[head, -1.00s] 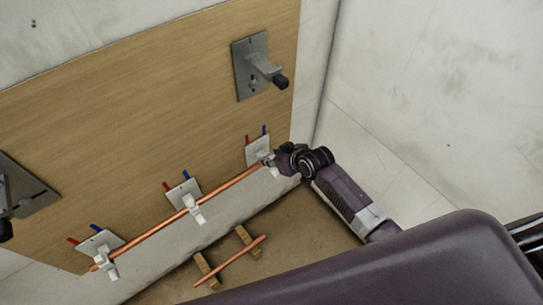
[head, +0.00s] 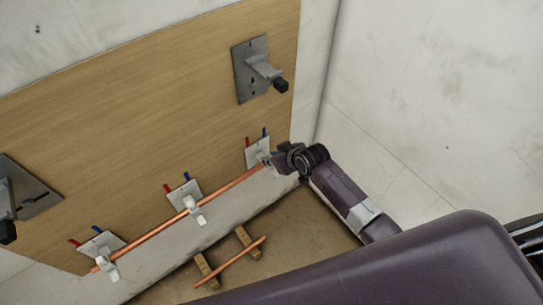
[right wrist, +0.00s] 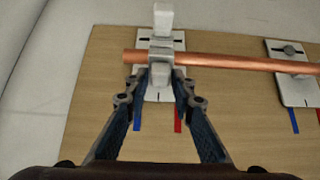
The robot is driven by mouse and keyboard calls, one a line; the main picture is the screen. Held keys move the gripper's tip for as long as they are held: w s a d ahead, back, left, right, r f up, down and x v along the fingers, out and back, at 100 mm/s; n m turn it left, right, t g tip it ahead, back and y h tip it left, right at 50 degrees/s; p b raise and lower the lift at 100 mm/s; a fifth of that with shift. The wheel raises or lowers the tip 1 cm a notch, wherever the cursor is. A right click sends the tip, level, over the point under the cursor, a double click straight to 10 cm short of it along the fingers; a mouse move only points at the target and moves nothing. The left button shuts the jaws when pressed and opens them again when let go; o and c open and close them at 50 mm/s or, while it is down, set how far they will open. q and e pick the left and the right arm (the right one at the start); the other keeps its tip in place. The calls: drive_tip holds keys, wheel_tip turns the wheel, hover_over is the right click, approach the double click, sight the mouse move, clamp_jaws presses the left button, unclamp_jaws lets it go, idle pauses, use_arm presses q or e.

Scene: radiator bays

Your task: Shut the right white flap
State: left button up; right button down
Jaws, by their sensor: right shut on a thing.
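A copper pipe (head: 205,207) runs along three white brackets at the board's lower edge. The right bracket (head: 257,150) has one red and one blue mark; it also shows in the right wrist view (right wrist: 153,92). My right gripper (head: 276,159) is at this bracket and partly covers it. In the right wrist view, the fingers (right wrist: 157,80) are on either side of the right white flap (right wrist: 160,76), just below the pipe (right wrist: 230,62), and shut on it. The flap's exact angle is hard to tell. My left gripper is not in view.
The middle bracket (head: 186,193) and left bracket (head: 101,242) have white tabs hanging down. A second copper pipe (head: 230,262) lies on wooden blocks on the floor. A grey plate with a black-tipped lever (head: 262,72) sticks out above right. The right wall is bare.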

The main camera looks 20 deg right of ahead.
drive_tip(key=shift+w+a+r+g+p, duration=0.1)
drive_tip(key=shift+w+r+g+p, duration=0.35)
drive_tip(key=shift+p, duration=0.35)
drive_tip(key=shift+w+a+f+g+h+p, duration=0.1)
drive_tip(key=shift+f+g+h+p, duration=0.15)
drive_tip(key=shift+g, duration=0.15)
drive_tip(key=shift+w+f+g+h+p, duration=0.1)
drive_tip(key=shift+g+h+p, duration=0.1)
drive_tip(key=shift+g, duration=0.15)
drive_tip(key=shift+w+a+f+g, duration=0.1)
drive_tip(key=shift+w+f+g, duration=0.1)
drive_tip(key=shift+g, duration=0.3)
drive_tip(key=shift+w+f+g+h+b, duration=0.25)
drive_tip(key=shift+g+h, duration=0.2)
drive_tip(key=shift+g, duration=0.25)
drive_tip(key=shift+s, duration=0.15)
drive_tip(key=c, duration=1.8)
unclamp_jaws()
drive_tip(key=shift+c, duration=0.2)
